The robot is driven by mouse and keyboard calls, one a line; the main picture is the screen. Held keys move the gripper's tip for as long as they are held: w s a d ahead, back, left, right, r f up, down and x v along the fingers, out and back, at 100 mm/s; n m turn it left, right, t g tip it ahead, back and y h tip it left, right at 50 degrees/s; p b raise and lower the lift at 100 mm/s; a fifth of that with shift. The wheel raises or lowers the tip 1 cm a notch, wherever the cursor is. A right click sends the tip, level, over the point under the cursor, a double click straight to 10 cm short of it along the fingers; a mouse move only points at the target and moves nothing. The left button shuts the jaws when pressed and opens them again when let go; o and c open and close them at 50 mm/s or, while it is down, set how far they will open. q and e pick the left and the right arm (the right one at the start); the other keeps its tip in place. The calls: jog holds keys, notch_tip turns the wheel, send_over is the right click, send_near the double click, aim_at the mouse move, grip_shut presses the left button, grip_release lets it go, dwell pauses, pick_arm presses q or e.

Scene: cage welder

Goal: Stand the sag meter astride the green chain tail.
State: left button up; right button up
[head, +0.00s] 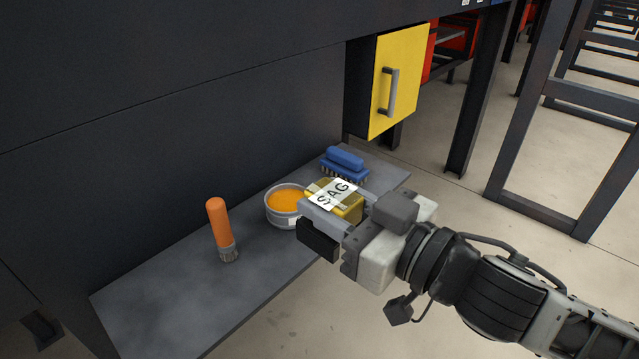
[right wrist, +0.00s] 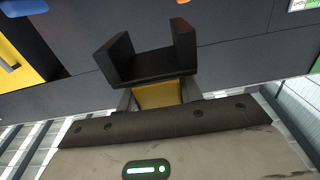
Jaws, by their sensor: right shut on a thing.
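The sag meter (head: 335,194) is a yellow block with a white label reading SAG. My right gripper (head: 328,209) is shut on it and holds it in front of the shelf's right part. In the right wrist view the meter's yellow body (right wrist: 158,95) shows between the fingers, with a black U-shaped fork (right wrist: 150,65) beyond it. The fork's two prongs point away from the gripper and nothing shows between them. The green chain tail is not visible in either view. My left gripper is not in view.
The dark shelf (head: 165,295) carries an orange-handled brush (head: 220,228), a round tin of orange stuff (head: 284,200) and a blue brush (head: 345,160). A yellow cabinet door (head: 398,80) with a grey handle is above right. The shelf's front left is clear. Dark frames stand at right.

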jog(key=shift+s+d+r, duration=0.15)
jog(key=shift+d+r, duration=0.1)
jog(key=shift+w+d+m+t+h, duration=0.1)
jog(key=shift+w+m+t+h, duration=0.1)
jog(key=shift+m+t+h, duration=0.15)
jog(key=s+d+f+m+t+h, duration=0.1)
jog(key=d+f+m+t+h, duration=0.3)
jog(key=d+f+m+h, duration=0.4)
jog(key=d+f+h, duration=0.4)
jog(key=d, duration=0.3)
jog(key=shift+f, duration=0.25)
jog(key=shift+t, duration=0.25)
